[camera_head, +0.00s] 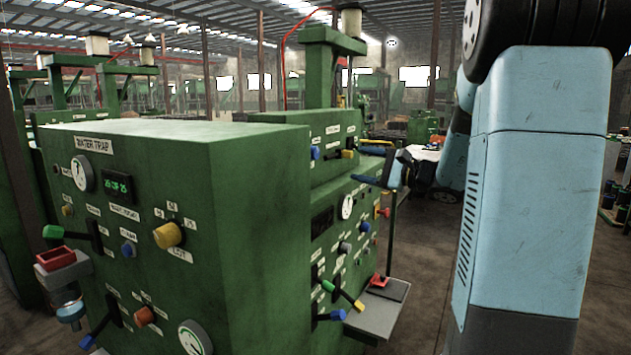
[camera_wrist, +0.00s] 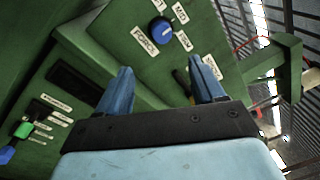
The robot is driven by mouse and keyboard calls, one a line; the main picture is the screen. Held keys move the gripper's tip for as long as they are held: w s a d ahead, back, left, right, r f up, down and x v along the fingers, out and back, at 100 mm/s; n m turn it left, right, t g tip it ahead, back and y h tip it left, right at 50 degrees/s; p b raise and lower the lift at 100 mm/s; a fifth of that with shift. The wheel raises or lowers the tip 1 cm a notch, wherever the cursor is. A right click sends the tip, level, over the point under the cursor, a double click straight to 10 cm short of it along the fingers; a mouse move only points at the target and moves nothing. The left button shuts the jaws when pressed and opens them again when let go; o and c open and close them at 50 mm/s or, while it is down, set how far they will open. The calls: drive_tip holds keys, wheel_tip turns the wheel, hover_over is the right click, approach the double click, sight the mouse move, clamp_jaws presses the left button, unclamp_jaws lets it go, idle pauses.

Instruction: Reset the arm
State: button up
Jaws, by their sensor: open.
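The wrist view looks tilted, with a green machine panel (camera_wrist: 115,22) beyond the fingers. A blue knob (camera_wrist: 160,30) with white labels shows on that panel, above the gap between the fingers. In the head view, my light-blue arm fills the right side. The gripper (camera_head: 358,165) is small near the middle, by the upper right side of the second green machine (camera_head: 290,150). I cannot tell whether it touches the machine.
A large green machine (camera_head: 190,140) labelled "WATER TRAP" stands at the front left, with dials, knobs and levers. Open floor (camera_head: 425,235) lies between the machines and my arm.

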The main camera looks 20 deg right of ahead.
drive_tip(key=s+a+f+n+g+h, duration=0.4)
drive_tip(key=s+a+n+g, duration=0.45)
drive_tip(key=s+a, duration=0.7)
drive_tip(key=s+d+f+n+h, duration=0.2)
drive_tip(key=s+n+h, duration=0.1)
drive_tip(key=s, duration=0.4)
drive_tip(key=s+d+f+n+h, duration=0.2)
drive_tip(key=s+d+n+h, duration=0.1)
drive_tip(key=s+h, duration=0.2)
drive_tip(key=shift+s+h, duration=0.3)
drive_tip(key=shift+s, duration=1.05)
drive_tip(key=shift+d+n, duration=0.1)
drive_tip(key=shift+n, duration=0.15)
drive_tip(key=shift+c, duration=0.2)
